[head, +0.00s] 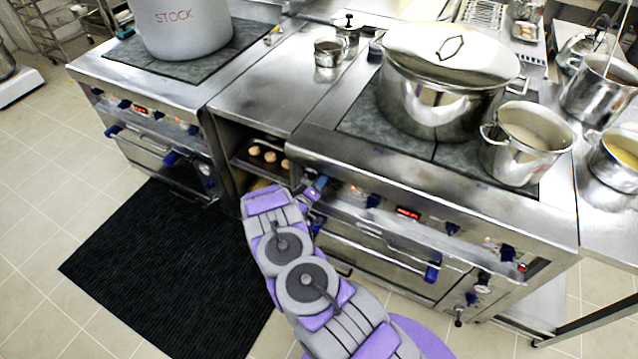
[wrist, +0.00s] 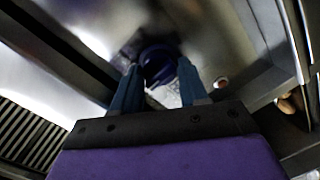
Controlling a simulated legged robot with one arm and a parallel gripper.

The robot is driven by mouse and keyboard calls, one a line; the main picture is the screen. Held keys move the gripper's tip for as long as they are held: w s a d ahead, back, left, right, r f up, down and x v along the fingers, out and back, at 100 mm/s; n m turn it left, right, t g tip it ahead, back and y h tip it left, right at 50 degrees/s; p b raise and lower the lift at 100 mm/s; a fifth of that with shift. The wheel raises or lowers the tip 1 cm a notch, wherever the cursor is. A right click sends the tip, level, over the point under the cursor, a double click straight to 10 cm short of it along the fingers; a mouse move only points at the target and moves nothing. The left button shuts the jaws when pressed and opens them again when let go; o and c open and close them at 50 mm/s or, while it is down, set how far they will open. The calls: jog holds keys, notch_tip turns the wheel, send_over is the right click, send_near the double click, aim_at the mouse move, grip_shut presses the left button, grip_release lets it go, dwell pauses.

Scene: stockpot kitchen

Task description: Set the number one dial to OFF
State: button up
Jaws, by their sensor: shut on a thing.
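My gripper (wrist: 160,88) is at the left end of the right stove's front panel. In the wrist view its two blue fingers stand on either side of a dark blue dial (wrist: 160,66), shut on it. In the head view my gripper (head: 318,188) is small and partly hidden by my purple and grey arm, and the gripped dial cannot be made out clearly. Other blue dials show along the same panel, such as one (head: 373,201) left of the red display. The dial's markings and its setting are too blurred to read.
A large lidded pot (head: 440,85) and a smaller pot (head: 527,145) stand on the right stove. An open shelf with a tray of round buns (head: 270,156) is left of my gripper. A black mat (head: 170,270) lies on the floor.

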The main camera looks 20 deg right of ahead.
jog(key=o, duration=0.8)
jog(key=shift+w+a, duration=0.2)
jog(key=shift+o, duration=1.2)
jog(key=shift+s, duration=0.1)
jog(key=shift+s, duration=0.1)
jog(key=p+v, duration=0.2)
jog(key=v, duration=1.5)
jog(key=shift+p, duration=0.35)
jog(key=shift+a, duration=0.1)
